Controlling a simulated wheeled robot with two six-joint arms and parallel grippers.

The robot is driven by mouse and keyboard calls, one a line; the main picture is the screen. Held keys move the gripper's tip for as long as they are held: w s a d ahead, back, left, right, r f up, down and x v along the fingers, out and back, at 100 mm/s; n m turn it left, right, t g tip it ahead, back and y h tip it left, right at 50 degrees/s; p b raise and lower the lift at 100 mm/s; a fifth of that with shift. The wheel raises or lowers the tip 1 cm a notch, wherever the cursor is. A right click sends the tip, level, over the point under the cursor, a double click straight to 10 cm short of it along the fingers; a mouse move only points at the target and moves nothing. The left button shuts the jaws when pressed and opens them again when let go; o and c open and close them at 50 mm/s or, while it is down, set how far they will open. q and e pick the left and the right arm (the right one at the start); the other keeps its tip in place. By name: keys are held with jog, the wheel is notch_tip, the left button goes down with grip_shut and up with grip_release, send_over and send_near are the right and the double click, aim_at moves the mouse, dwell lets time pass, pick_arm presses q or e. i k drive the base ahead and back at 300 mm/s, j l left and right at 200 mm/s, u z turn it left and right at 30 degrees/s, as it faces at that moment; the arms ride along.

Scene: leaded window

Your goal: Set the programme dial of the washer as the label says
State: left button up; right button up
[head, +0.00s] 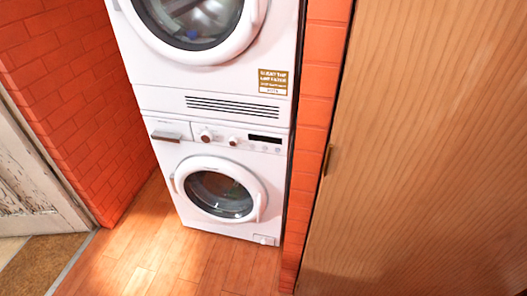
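The white washer (180,208) stands on the floor under a white dryer (150,78). On the washer's panel are a larger round knob (206,136) and a smaller knob (234,141), left of a dark display (265,139). Which way the knobs point is too small to tell. A brown label (273,82) with light lettering is on the dryer's lower right front; most of its text is too small to read. The washer's round door (219,190) looks shut. Neither of my grippers is in view.
A wooden panel (430,150) with a small handle (328,160) fills the right side. Orange brick walls (75,95) flank the machines. A worn pale door (30,185) and a brown mat (45,262) are at left. The wooden floor (150,255) before the washer is clear.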

aim_at(206, 137)
jog(key=i+j+z, duration=0.1)
jog(key=j+z, duration=0.85)
jog(key=k+j+z, duration=0.1)
jog(key=j+z, duration=0.4)
jog(key=j, duration=0.1)
